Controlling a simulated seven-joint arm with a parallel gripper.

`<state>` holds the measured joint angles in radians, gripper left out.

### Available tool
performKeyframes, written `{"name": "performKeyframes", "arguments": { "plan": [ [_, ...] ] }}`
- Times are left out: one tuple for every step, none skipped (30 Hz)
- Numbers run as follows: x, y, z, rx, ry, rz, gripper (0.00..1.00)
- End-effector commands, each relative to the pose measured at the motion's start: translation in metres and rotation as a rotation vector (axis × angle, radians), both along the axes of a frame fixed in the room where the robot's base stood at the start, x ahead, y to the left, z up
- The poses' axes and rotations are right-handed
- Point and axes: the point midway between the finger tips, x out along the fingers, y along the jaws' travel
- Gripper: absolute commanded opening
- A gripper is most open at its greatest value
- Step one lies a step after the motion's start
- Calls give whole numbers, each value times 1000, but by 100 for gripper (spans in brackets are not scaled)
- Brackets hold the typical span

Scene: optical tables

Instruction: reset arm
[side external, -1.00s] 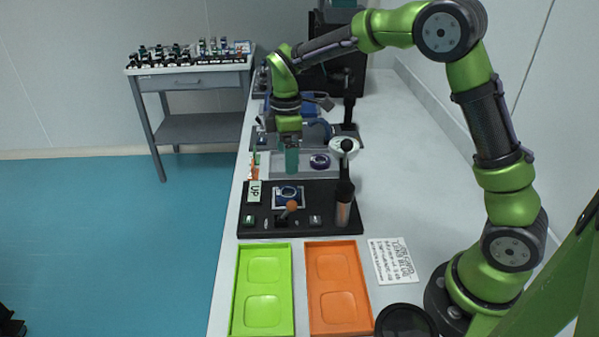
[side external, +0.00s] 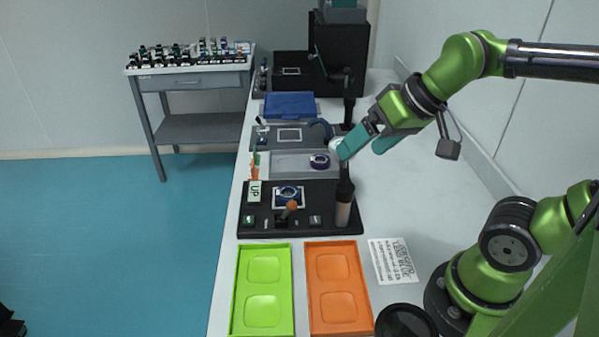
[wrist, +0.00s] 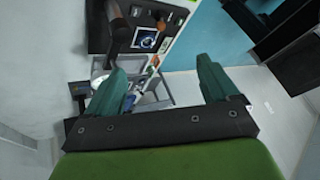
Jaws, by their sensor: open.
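My gripper (side external: 362,145) is at the upper middle right in the side external view, raised above the bench (side external: 420,205). Its teal fingers point down and to the left, and they stand apart with nothing between them. In the wrist view my gripper (wrist: 165,85) also shows two teal fingers spread wide and empty. One finger overlaps the white round head on the dark post in the side external view; I cannot tell how close they are.
A black station (side external: 330,222) with an orange-knobbed lever stands mid-bench. Green (side external: 290,300) and orange (side external: 363,300) trays lie in front, beside a printed card (side external: 393,262). A blue box (side external: 290,105) sits farther back. A side table (side external: 190,84) holds several small parts.

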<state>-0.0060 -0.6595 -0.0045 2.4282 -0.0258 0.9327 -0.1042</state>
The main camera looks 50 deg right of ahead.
Motion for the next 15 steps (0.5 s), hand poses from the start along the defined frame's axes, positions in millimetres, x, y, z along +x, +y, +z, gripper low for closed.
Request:
{"name": "performKeyframes", "arguments": {
  "plan": [
    [-7,0,-2,24,-15,-33,87],
    [-10,1,-2,37,-21,-50,87],
    [-12,1,-4,49,-26,-67,87],
    [-13,1,-4,56,-29,-77,87],
    [-14,1,-5,60,-31,-83,87],
    [-15,1,-5,65,-31,-89,87],
    [-15,1,-5,68,-31,-91,87],
    [-15,1,-5,68,-31,-92,87],
    [-15,1,-5,68,-31,-92,87],
    [-15,1,-5,68,-30,-91,87],
    [-15,1,-5,68,-30,-91,87],
    [-15,1,-5,66,-30,-91,87],
    [-15,1,-5,66,-30,-91,87],
    [-15,1,-5,66,-30,-91,87],
    [-15,1,-5,66,-30,-90,87]
  ]
}}
